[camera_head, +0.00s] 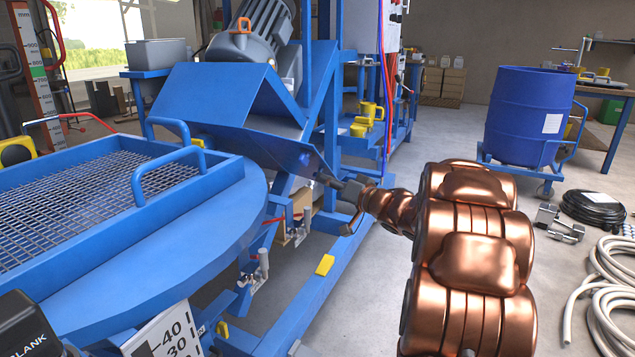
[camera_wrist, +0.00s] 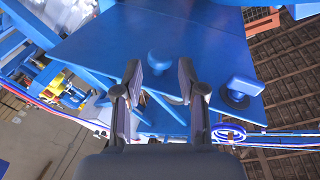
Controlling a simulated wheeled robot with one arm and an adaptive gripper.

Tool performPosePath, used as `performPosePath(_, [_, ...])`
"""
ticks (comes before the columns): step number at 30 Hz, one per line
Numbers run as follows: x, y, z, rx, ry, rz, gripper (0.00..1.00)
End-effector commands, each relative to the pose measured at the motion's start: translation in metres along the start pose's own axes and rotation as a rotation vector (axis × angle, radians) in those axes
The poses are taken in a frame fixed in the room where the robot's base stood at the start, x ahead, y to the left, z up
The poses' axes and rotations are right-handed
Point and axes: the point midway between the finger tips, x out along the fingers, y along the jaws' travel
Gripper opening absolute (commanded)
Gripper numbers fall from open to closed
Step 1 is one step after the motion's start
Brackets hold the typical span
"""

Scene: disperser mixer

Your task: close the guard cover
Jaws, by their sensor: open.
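The blue guard cover (camera_head: 205,90) is a folded sheet-metal hood below the grey motor. A sloping lower panel (camera_head: 275,150) hangs out from it towards the right, leaving the cover looking raised or tilted. My gripper (camera_head: 326,179) is at the lower right corner of this panel, close to its edge; I cannot tell if they touch. In the wrist view a broad blue panel (camera_wrist: 110,45) with a round blue knob (camera_wrist: 158,57) fills the area beyond the fingers. My gripper (camera_wrist: 160,88) is open, with nothing seen held between its fingers.
A blue round vessel lid with a mesh grate (camera_head: 95,205) and handles lies at the left. Blue frame posts and small valves (camera_head: 262,265) stand below the panel. A blue drum (camera_head: 525,115), black cable (camera_head: 592,208) and pale hoses (camera_head: 610,285) are at the right.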

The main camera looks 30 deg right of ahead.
Motion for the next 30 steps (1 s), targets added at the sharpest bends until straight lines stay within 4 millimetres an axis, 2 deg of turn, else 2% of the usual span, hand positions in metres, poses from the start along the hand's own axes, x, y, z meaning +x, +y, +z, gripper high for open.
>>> performPosePath(3, [0.019, 0.0, 0.002, -0.004, 0.001, -0.004, 0.4])
performPosePath(9, [0.039, 0.001, 0.002, -0.001, 0.0, -0.001, 0.4])
performPosePath(21, [0.046, 0.0, -0.001, 0.0, 0.001, 0.001, 0.4])
performPosePath(23, [0.046, 0.0, -0.001, 0.0, 0.001, 0.001, 0.36])
performPosePath(30, [0.046, 0.0, -0.001, -0.001, 0.001, 0.001, 0.11])
